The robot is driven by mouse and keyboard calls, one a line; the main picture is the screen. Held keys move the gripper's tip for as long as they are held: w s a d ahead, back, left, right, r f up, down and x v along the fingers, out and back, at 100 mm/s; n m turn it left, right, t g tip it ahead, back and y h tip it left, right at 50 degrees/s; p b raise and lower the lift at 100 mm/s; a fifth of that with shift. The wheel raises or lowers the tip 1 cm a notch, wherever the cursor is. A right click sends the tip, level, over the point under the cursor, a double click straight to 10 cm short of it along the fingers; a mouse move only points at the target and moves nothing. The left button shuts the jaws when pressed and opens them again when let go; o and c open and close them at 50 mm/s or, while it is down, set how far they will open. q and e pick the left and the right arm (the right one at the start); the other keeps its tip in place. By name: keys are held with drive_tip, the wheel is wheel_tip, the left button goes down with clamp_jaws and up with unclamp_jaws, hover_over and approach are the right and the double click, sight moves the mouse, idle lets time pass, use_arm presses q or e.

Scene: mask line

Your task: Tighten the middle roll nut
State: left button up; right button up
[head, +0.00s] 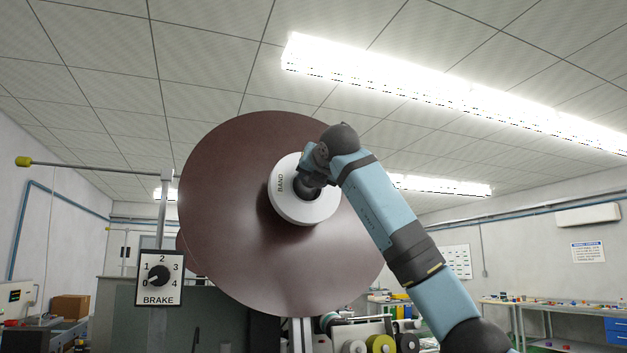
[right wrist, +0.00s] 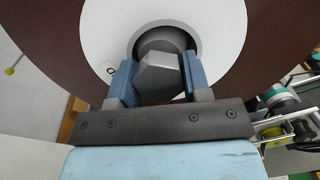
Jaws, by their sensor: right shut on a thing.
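The roll nut is a dark grey, faceted nut (right wrist: 158,72) in the round recess at the centre of the white roll. My right gripper (right wrist: 160,84) has its two blue fingers on either side of it, shut on it. In the head view my right arm comes up from the lower right, and the right gripper (head: 313,180) is at the roll's hub, where arm and wrist mostly hide the nut. The white roll marked BAND (head: 291,207) sits in front of a large brown disc (head: 235,190). My left gripper is not in view.
A BRAKE dial (head: 159,275) marked 0 to 4 hangs left of the disc; its pointer appears to be near 0. A rod with a yellow end (head: 23,161) extends at the far left. Machine rollers (head: 380,343) stand below the disc. Workbenches (head: 575,308) line the right wall.

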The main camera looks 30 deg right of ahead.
drive_tip(key=shift+m, duration=0.9)
drive_tip(key=o, duration=0.9)
drive_tip(key=shift+o, duration=0.2)
drive_tip(key=shift+s+a+b, duration=0.1)
drive_tip(key=shift+s+b, duration=0.2)
drive_tip(key=shift+b, duration=0.05)
drive_tip(key=b+v, duration=0.2)
drive_tip(key=v, duration=1.1)
drive_tip(key=shift+b, duration=0.35)
drive_tip(key=shift+a+r, duration=0.1)
drive_tip(key=shift+a, duration=0.05)
